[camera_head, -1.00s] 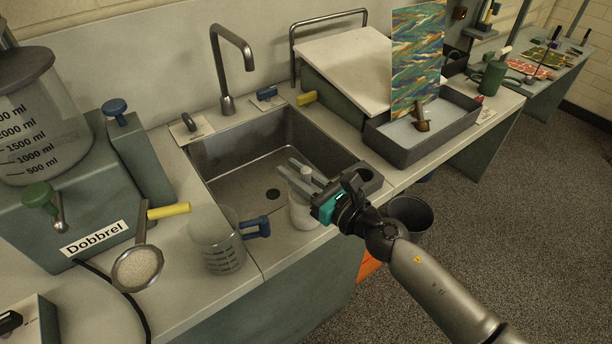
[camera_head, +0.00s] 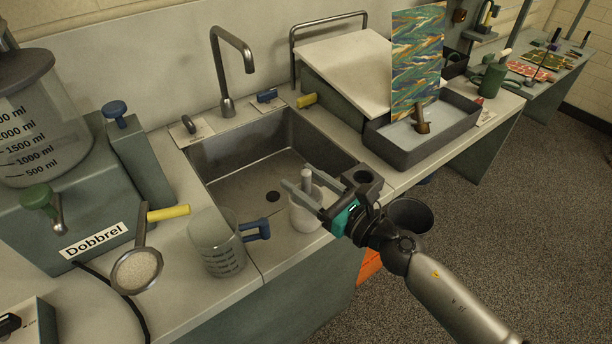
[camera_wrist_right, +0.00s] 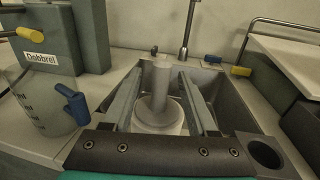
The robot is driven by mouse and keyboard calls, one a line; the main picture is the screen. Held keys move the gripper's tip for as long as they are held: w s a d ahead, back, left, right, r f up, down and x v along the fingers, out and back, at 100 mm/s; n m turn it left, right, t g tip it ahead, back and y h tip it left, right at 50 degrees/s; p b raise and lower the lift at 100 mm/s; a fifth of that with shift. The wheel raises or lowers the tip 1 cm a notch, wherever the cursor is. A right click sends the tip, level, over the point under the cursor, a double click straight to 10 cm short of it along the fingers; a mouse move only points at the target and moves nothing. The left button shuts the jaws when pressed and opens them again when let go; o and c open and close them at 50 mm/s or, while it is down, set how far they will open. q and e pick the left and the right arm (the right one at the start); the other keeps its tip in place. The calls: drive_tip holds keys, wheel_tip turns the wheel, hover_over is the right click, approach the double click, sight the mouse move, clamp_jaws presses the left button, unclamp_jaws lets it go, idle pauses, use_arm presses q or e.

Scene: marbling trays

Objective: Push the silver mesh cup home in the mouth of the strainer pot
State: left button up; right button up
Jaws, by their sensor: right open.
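The strainer pot (camera_head: 304,217) is a pale round pot on the counter at the sink's front edge. It also shows between my fingers in the wrist view (camera_wrist_right: 160,128). A grey upright post (camera_head: 307,178) rises from a round grey piece in its mouth; in the wrist view the post (camera_wrist_right: 160,88) looks smooth. I take this piece for the silver mesh cup, but its mesh and seating depth cannot be told. My right gripper (camera_head: 297,175) is open, its fingers on either side of the post, with visible gaps in the wrist view. My left gripper is not in view.
A clear measuring jug (camera_head: 216,250) with a blue handle stands left of the pot. A sieve (camera_head: 138,270) of pale grains lies farther left. The sink (camera_head: 235,175) lies behind the pot. A grey tray (camera_head: 455,135) stands to the right.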

drive_tip(key=b+v, duration=0.3)
drive_tip(key=v, duration=0.9)
drive_tip(key=shift+s+d, duration=0.15)
drive_tip(key=shift+d, duration=0.05)
